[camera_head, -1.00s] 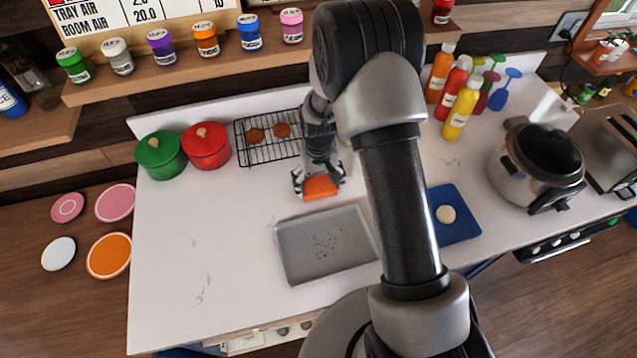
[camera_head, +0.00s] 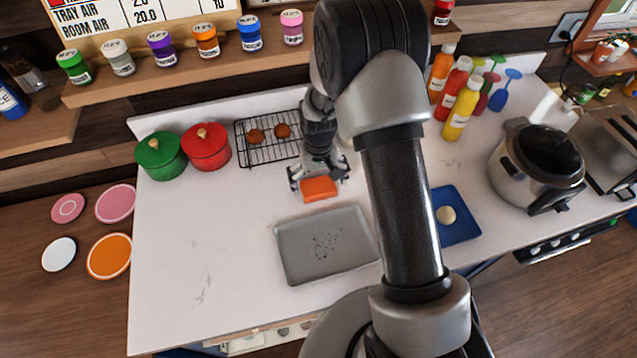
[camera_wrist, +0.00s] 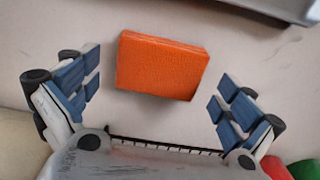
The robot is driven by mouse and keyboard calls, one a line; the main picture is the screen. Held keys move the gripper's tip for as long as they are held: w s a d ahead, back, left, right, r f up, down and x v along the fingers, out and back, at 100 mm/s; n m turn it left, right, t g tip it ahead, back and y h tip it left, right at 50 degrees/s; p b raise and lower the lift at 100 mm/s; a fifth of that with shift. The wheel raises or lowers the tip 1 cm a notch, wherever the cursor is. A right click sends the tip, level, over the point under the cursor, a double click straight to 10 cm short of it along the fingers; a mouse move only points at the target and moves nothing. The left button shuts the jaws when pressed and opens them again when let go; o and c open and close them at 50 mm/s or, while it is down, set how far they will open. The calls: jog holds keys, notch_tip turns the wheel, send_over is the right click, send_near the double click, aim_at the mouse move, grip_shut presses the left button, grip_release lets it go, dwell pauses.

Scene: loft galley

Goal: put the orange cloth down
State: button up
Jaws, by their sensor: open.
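The orange cloth (camera_head: 319,189) is a folded, block-like pad lying on the white counter, just behind the grey tray. It also shows in the wrist view (camera_wrist: 162,65), flat and slightly tilted in the picture. My gripper (camera_head: 318,181) is over the counter at the cloth's far side. In the wrist view my gripper (camera_wrist: 160,92) has its blue-padded fingers spread wide, with a gap on both sides of the cloth. It is open and holds nothing.
The grey tray (camera_head: 290,262) with dark specks lies in front of the cloth. A black wire rack (camera_head: 268,153) with brown patties stands behind left, beside red (camera_head: 208,155) and green (camera_head: 160,163) pots. A blue board (camera_head: 462,232) is at right. The counter's left front is clear.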

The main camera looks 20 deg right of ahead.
notch_tip(320, 180, up, 11)
jog(key=p, duration=0.2)
notch_tip(320, 180, up, 9)
jog(key=t, duration=0.1)
send_over(319, 186)
jog(key=s, duration=0.3)
jog(key=s+r+t, duration=0.1)
jog(key=s+r, duration=0.5)
jog(key=s, duration=0.5)
jog(key=s+r+t, duration=0.2)
jog(key=s+r, duration=0.5)
jog(key=s, duration=0.5)
jog(key=shift+r+t, duration=0.15)
jog(key=shift+t, duration=0.15)
jog(key=shift+b, duration=0.3)
notch_tip(319, 186, down, 8)
jog(key=b, duration=0.7)
jog(key=shift+b, duration=0.4)
